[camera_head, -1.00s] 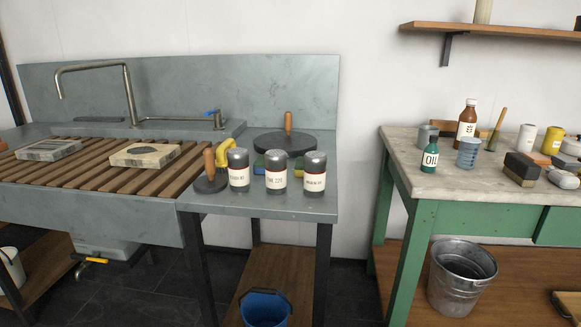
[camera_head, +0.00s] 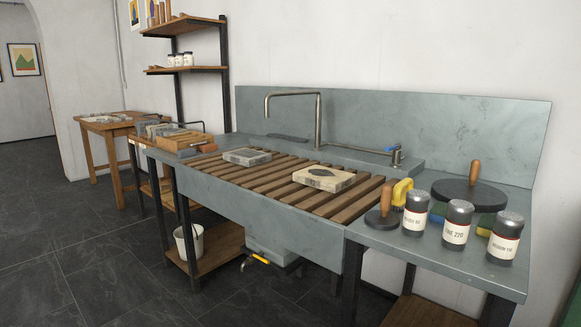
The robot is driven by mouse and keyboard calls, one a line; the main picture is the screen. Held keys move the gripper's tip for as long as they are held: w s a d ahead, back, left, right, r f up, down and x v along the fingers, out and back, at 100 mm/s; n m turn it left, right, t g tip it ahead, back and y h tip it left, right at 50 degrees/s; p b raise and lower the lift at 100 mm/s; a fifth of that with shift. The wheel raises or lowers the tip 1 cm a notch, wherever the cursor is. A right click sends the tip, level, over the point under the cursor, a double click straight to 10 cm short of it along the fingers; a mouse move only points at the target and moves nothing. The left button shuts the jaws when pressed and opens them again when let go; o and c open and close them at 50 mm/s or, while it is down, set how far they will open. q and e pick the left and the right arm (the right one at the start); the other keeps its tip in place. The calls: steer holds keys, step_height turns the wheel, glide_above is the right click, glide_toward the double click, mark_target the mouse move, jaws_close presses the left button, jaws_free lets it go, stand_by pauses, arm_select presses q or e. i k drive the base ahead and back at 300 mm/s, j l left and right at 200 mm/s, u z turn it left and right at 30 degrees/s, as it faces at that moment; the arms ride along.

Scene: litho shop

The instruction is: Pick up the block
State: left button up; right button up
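Which thing is the block is not certain. Two flat stone blocks lie on the wooden slats of the sink: a grey one (camera_head: 247,156) at the left and a paler one (camera_head: 324,179) with a dark oval patch on top, nearer the right end. More grey block-like pieces (camera_head: 158,129) sit at the sink's far left end, too small to make out clearly. Neither of my grippers shows in the view.
The slatted sink (camera_head: 262,204) has a tall tap (camera_head: 318,118). On its right-hand table stand several labelled shakers (camera_head: 457,223), a wooden-handled disc (camera_head: 382,220) and a larger dark disc (camera_head: 467,194). A white bucket (camera_head: 189,242) stands below. Dark floor (camera_head: 85,255) is open at left.

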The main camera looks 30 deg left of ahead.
mark_target(191, 151)
steer(key=u, duration=1.75)
